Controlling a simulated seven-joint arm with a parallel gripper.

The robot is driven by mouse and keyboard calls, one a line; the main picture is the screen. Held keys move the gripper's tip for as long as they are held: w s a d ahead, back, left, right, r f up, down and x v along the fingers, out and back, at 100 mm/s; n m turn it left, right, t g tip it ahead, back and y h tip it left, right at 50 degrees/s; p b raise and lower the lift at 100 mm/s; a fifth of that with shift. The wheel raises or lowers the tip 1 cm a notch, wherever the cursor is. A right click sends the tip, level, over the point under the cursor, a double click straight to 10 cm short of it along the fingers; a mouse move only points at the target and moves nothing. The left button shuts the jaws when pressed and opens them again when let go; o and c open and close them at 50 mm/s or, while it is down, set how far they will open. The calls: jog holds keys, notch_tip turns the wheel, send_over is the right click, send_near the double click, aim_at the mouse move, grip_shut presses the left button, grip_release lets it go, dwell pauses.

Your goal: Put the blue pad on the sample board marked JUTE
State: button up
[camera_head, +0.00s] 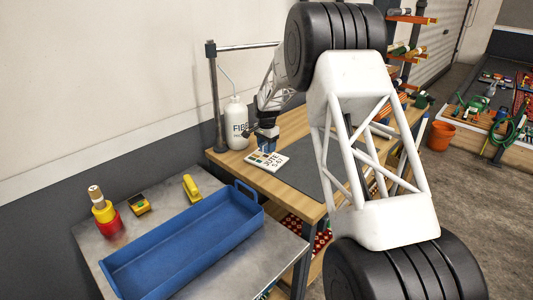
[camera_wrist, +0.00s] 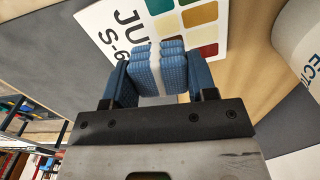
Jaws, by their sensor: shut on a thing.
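My gripper (camera_head: 267,147) is shut on the blue pad (camera_wrist: 160,72), a folded blue bundle with a pale band around its middle, gripped between the two blue fingers. The sample board (camera_head: 280,160) is white with colour swatches and the letters JUTE; it lies on the wooden bench. In the wrist view the board (camera_wrist: 112,22) is just beyond the pad, and the pad covers part of its lettering and edge. In the head view the gripper is over the board's back part. I cannot tell whether the pad touches the board.
A white bottle (camera_head: 237,125) stands close behind the gripper, near a metal post (camera_head: 214,100). A dark mat (camera_head: 315,165) lies right of the board on the bench (camera_head: 255,176). A blue tray (camera_head: 185,250) and a yellow tool (camera_head: 192,188) are on the metal table in front.

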aim_at(266, 152)
jog(key=shift+f, duration=1.75)
jog(key=shift+f, duration=0.2)
jog(key=o, duration=1)
jog(key=shift+r, duration=0.1)
notch_tip(266, 152, up, 12)
jog(key=shift+r, duration=0.1)
